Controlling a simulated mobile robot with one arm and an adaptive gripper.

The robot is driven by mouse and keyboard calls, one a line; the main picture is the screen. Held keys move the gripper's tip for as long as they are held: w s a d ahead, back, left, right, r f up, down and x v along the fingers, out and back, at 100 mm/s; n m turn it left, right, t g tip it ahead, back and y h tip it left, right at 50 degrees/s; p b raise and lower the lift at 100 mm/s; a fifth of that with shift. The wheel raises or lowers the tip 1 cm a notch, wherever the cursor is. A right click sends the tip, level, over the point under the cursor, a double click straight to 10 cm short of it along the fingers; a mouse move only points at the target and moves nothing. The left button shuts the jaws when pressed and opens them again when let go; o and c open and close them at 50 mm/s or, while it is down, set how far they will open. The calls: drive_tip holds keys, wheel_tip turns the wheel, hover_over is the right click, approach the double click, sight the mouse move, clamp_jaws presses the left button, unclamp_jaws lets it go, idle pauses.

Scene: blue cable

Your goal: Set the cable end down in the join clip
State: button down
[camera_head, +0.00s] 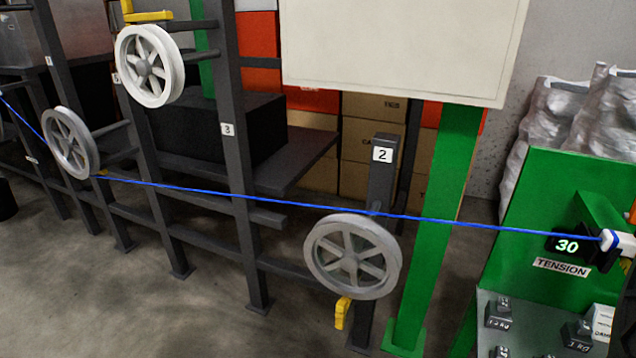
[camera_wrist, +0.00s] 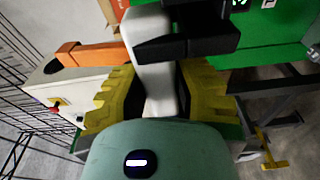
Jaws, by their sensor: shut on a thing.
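The blue cable (camera_head: 300,203) runs taut from the left, over the top of the grey wheel at post 2, to the right edge. Its white cable end (camera_head: 622,242) is beside a black clip (camera_head: 608,258) on the green stand. In the wrist view my gripper (camera_wrist: 158,95) has its yellow pads shut on the white cable end (camera_wrist: 150,52). The black clip (camera_wrist: 190,35) lies across or around the far part of the end; I cannot tell whether the end is fully seated. In the head view the gripper is mostly out of frame.
The green stand (camera_head: 545,195) carries a display reading 30 above a TENSION label. Weights (camera_head: 498,315) stand on a tray below it. Grey wheels (camera_head: 353,256) stand on dark posts. An orange arm (camera_wrist: 85,53) on a white box is close left of the gripper in the wrist view.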

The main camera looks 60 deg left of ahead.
drive_tip(key=shift+f, duration=0.25)
drive_tip(key=c, duration=0.7)
unclamp_jaws()
drive_tip(key=shift+d, duration=0.1)
